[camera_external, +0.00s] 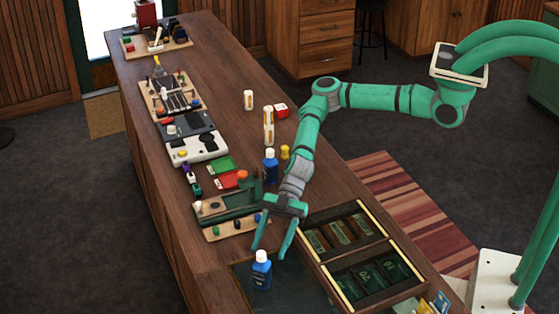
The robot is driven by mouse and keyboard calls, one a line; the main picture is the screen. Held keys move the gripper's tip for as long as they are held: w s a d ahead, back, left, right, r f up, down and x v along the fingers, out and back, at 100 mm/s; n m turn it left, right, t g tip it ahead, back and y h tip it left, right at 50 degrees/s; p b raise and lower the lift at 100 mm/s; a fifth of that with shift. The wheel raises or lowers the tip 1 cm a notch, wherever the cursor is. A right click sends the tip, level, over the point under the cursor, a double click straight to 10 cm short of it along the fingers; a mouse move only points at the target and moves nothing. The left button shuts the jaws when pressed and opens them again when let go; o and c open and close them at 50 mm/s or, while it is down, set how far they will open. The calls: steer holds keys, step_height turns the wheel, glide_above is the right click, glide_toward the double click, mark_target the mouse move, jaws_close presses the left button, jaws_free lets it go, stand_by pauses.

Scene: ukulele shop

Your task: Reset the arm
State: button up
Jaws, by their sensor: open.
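My green arm reaches in from the right over the wooden counter (221,88). My gripper (268,254) hangs at its end with its two fingers spread apart, pointing down at the near part of the counter.
A dark green device (232,205) lies behind my gripper. Another blue bottle (271,168) and a white cylinder (268,127) stand farther back. An open-topped cash tray (316,262) with notes is at right. Boards with tools (170,98) line the left edge.

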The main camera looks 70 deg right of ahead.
steer(key=shift+s+d+r, duration=0.1)
steer(key=shift+s, duration=0.15)
steer(key=shift+w+d, duration=0.1)
steer(key=shift+w, duration=0.1)
steer(key=shift+s, duration=0.1)
